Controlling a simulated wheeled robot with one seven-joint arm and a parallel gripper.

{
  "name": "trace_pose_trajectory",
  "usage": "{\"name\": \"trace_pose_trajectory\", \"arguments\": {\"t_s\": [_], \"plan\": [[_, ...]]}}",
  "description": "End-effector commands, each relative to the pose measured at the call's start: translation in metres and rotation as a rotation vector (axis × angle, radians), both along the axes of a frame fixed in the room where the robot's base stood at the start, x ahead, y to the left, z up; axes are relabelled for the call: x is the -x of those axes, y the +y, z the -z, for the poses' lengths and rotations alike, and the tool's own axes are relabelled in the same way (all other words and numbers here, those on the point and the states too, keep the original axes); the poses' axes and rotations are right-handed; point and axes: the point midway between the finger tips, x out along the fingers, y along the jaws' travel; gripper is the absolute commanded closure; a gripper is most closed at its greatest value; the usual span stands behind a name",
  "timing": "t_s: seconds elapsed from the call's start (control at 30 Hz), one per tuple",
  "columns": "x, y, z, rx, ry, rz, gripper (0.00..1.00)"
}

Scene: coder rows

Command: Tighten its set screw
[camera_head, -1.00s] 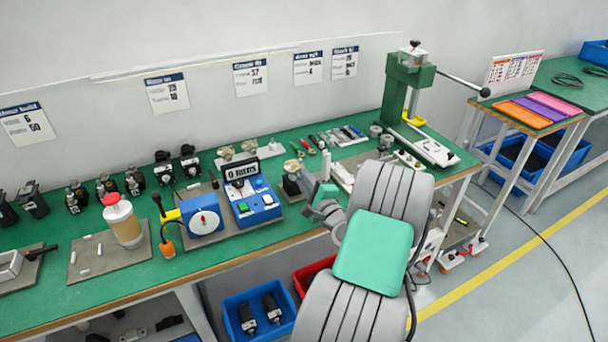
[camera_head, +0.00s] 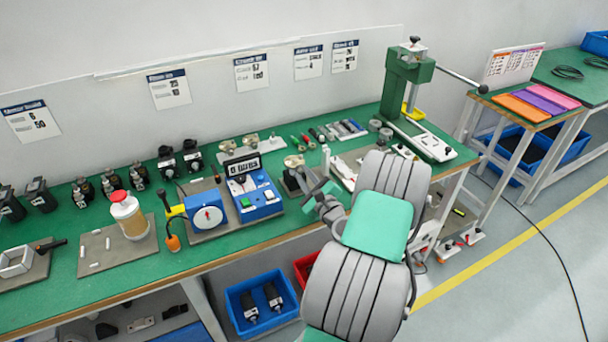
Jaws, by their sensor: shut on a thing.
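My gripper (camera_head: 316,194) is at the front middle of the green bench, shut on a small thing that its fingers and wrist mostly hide. Just left of it and behind it stands a dark fixture block (camera_head: 292,182) with a beige round part (camera_head: 293,162) on top. The fingers are close to this block; I cannot tell whether they touch it. The set screw is too small to make out. A pale upright post (camera_head: 325,160) stands right behind the gripper.
A blue tester with a display (camera_head: 254,197) and a blue dial unit (camera_head: 205,217) stand left of the gripper. A green press (camera_head: 407,85) with a long lever stands at the right. Small tools (camera_head: 340,130) lie at the back. A blue bin (camera_head: 262,306) is below the bench.

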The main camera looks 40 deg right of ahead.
Motion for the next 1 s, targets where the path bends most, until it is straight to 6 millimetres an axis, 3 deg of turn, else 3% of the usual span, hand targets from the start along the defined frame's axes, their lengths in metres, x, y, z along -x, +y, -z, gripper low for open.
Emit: {"name": "trace_pose_trajectory", "arguments": {"t_s": [0.3,0.33,0.6,0.87,1.0], "plan": [[0.001,0.001,0.004,-0.007,0.006,0.001,1.0],[0.001,0.001,0.004,-0.007,0.006,0.001,0.79],[0.0,0.001,0.002,-0.003,0.003,0.0,0.59],[0.003,0.001,0.002,-0.002,0.002,0.0,0.59],[0.023,0.006,0.003,-0.005,0.003,0.004,0.59]]}}
